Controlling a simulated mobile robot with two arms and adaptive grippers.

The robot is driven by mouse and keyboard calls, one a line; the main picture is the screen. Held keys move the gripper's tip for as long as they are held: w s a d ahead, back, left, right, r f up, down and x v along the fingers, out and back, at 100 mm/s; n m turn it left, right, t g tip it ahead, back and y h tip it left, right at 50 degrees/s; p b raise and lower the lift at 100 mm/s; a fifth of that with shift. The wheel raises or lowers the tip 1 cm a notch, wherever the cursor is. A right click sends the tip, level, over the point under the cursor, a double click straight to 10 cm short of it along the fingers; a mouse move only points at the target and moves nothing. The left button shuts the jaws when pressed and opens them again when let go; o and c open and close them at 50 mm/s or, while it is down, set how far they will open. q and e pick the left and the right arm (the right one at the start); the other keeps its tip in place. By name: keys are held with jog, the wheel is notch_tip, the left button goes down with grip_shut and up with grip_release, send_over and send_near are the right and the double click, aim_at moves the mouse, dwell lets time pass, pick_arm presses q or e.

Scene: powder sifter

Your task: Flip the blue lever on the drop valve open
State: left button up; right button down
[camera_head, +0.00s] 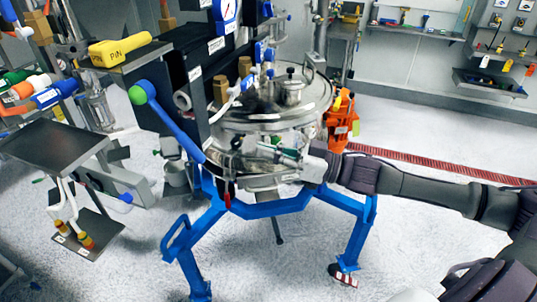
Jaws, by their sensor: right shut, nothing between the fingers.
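The steel sifter vessel (270,105) stands in the middle on a blue frame (270,208). A long blue lever (172,121) with a green ball end slants from upper left down to the vessel's left side. I cannot tell whether this is the drop valve's lever. The drop valve is not clearly made out; the vessel's underside is partly hidden. My right arm comes in from the right. My right gripper (268,150) is shut and empty, in front of the vessel's lower part, well right of the green ball. I cannot tell whether it touches the vessel. My left gripper is not in view.
A yellow PIN handle (119,49) and several coloured handles sit at the upper left. A dark panel (52,143) is at the left. An orange device (341,116) stands behind the vessel. Wall shelves (490,82) are at the upper right.

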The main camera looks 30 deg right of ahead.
jog(key=s+a+f+t+b, duration=0.1)
jog(key=a+f+t+b, duration=0.5)
jog(key=b, duration=0.4)
jog(key=w+a+r+t+p, duration=0.1)
jog(key=w+a+r+p, duration=0.3)
jog(key=w, duration=0.5)
jog(key=shift+a+r+n+y, duration=0.15)
jog(key=shift+a+n+y, duration=0.25)
jog(key=shift+a, duration=0.2)
